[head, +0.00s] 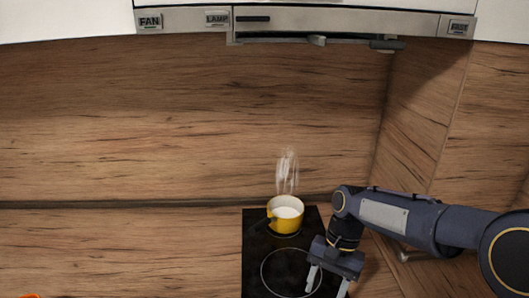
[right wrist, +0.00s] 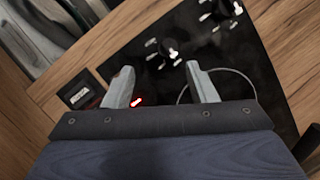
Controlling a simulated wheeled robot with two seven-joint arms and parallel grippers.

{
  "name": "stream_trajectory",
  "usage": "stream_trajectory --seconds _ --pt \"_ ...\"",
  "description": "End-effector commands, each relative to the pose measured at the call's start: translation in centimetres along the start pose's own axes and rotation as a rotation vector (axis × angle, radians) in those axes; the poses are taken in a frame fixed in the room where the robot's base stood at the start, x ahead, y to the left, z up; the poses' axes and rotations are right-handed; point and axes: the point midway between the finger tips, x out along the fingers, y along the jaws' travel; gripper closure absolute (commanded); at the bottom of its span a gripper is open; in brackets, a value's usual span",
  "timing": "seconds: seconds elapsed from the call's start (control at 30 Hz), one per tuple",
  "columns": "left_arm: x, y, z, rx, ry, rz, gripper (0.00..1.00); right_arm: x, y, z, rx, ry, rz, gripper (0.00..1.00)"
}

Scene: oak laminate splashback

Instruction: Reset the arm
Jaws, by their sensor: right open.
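My right arm comes in from the right in the head view. My right gripper (head: 327,281) is over the front right part of the black cooktop (head: 256,231), with its fingers apart and nothing between them. In the right wrist view the two fingers (right wrist: 162,88) are spread over the cooktop (right wrist: 235,55), near its knobs and a small red light. A yellow pot (head: 285,222) with white contents stands upright on the back burner, left of the gripper and apart from it. Steam rises above it. My left gripper is not in view.
A range hood (head: 330,22) with fan and lamp labels hangs above. A wood splashback (head: 180,120) is behind and a wood side wall (head: 425,115) at right. The wood counter (head: 130,245) left of the cooktop is mostly clear. A small orange thing (head: 30,296) shows at the bottom left edge.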

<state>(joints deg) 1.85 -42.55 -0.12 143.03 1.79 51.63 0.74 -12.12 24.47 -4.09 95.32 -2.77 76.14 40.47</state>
Motion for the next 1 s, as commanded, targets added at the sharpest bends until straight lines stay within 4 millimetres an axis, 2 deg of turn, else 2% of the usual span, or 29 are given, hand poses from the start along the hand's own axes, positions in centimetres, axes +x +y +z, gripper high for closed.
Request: stream_trajectory --seconds 0.03,0.1,0.23,0.37,0.5,0.7,1.0 --pt "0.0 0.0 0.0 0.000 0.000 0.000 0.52 -1.3 1.5 1.0 -0.026 0.035 -0.049 0.48" --pt "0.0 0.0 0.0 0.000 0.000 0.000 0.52 -2.4 3.4 2.4 -0.074 0.086 -0.110 0.48" --pt "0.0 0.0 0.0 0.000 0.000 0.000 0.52 -3.5 6.7 5.3 -0.165 0.199 -0.210 0.48" --pt "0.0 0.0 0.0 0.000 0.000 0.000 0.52 -3.6 9.5 8.2 -0.253 0.333 -0.284 0.48" --pt "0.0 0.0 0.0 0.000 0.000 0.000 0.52 -2.6 11.7 11.0 -0.335 0.484 -0.332 0.48" --pt "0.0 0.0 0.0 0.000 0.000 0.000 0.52 -0.8 13.2 13.1 -0.412 0.639 -0.347 0.48" --pt "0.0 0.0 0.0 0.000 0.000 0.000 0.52 -0.2 13.5 13.5 -0.434 0.685 -0.346 0.48"
